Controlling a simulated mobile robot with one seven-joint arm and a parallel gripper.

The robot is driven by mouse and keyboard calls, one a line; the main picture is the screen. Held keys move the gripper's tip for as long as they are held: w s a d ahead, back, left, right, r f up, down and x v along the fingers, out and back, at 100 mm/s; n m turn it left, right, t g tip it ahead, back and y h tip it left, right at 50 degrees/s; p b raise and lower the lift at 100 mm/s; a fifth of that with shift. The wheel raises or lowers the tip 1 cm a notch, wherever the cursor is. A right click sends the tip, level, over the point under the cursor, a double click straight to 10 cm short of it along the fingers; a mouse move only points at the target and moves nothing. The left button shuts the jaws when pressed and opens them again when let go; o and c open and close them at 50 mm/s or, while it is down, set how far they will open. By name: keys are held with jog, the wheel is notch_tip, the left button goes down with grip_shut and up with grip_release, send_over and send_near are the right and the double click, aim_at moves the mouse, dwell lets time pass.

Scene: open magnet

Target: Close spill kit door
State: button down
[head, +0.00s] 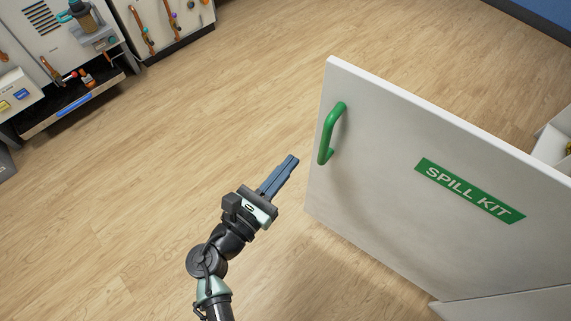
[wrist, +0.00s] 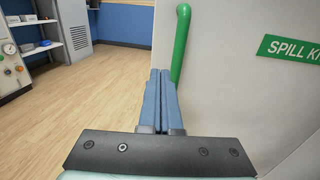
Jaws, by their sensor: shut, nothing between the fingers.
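The spill kit door (head: 385,170) is a white panel standing open at the right of the head view. It bears a green label reading SPILL KIT (head: 470,190) and a green bar handle (head: 326,135) near its free edge. My gripper (head: 292,162) has blue fingers, shut and empty, to the left of the door's free edge and below the handle in the picture. In the wrist view the fingertips (wrist: 161,73) appear in front of the lower end of the handle (wrist: 181,45). I cannot tell whether they touch it. The door (wrist: 225,75) fills the right side there.
Wooden floor (head: 190,120) lies clear to the left of and beyond the door. A white container (head: 552,140) shows at the right edge, behind the door. Shelves (wrist: 38,32) stand far left in the wrist view.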

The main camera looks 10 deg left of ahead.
jog(key=b, duration=0.2)
send_near(316, 132)
jog(key=w+d+r, duration=0.4)
jog(key=w, duration=0.1)
jog(key=shift+w+d+r, duration=0.15)
jog(key=shift+w+r, duration=0.1)
jog(key=shift+r, duration=0.05)
